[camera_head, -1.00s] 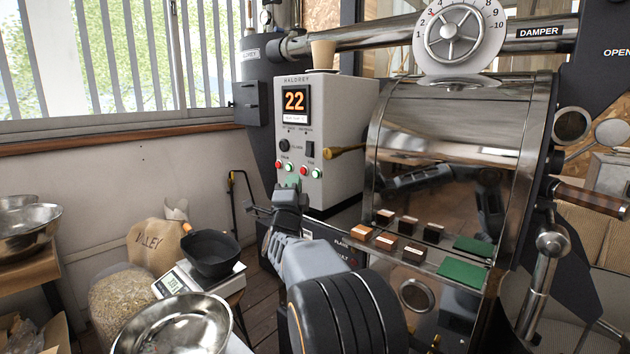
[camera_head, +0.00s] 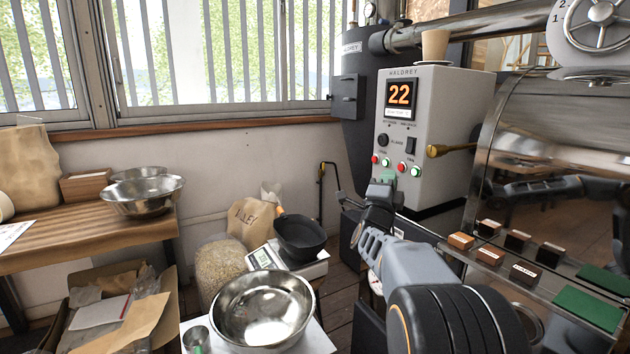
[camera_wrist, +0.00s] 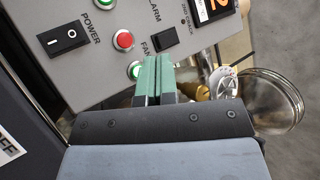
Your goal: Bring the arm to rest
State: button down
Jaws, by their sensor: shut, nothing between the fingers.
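My gripper (camera_head: 387,177) is in front of the lower part of the grey control box (camera_head: 437,120). In the wrist view its two green fingertips (camera_wrist: 154,78) are together with nothing between them. There they overlap the box's lower panel, close to a green button (camera_wrist: 134,70) and a red button (camera_wrist: 123,40). I cannot tell whether the fingertips touch the panel. My arm reaches up from the bottom right of the head view.
The roaster drum (camera_head: 560,130) and a ledge with several small blocks (camera_head: 490,257) stand right of my arm. A steel bowl (camera_head: 264,308), a black pan (camera_head: 300,237) and a sack (camera_head: 250,222) are at lower centre. A wooden table (camera_head: 90,232) is at left.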

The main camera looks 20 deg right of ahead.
jog(key=shift+r, duration=0.1)
jog(key=s+a+r+n+g+y+p, duration=0.1)
jog(key=s+a+r+n+y+p, duration=0.1)
jog(key=a+n+y+p, duration=0.55)
jog(key=s+a+r+n+g+y+p, duration=0.1)
jog(key=a+r+n+g+y+p, duration=0.1)
jog(key=a+n+y+p, duration=0.6)
jog(key=s+a+f+n+g+y+p, duration=0.1)
jog(key=s+a+n+g+p, duration=0.3)
jog(key=s, duration=0.7)
jog(key=s+a+f+n+g+p, duration=0.1)
jog(key=s+a+n+g+p, duration=0.4)
jog(key=s+p, duration=0.4)
jog(key=shift+s+a+f+n+g+y, duration=0.15)
jog(key=shift+s+f+n+g+y, duration=0.25)
jog(key=shift+s+n+g, duration=0.5)
jog(key=shift+s+m, duration=0.1)
jog(key=shift+m, duration=0.15)
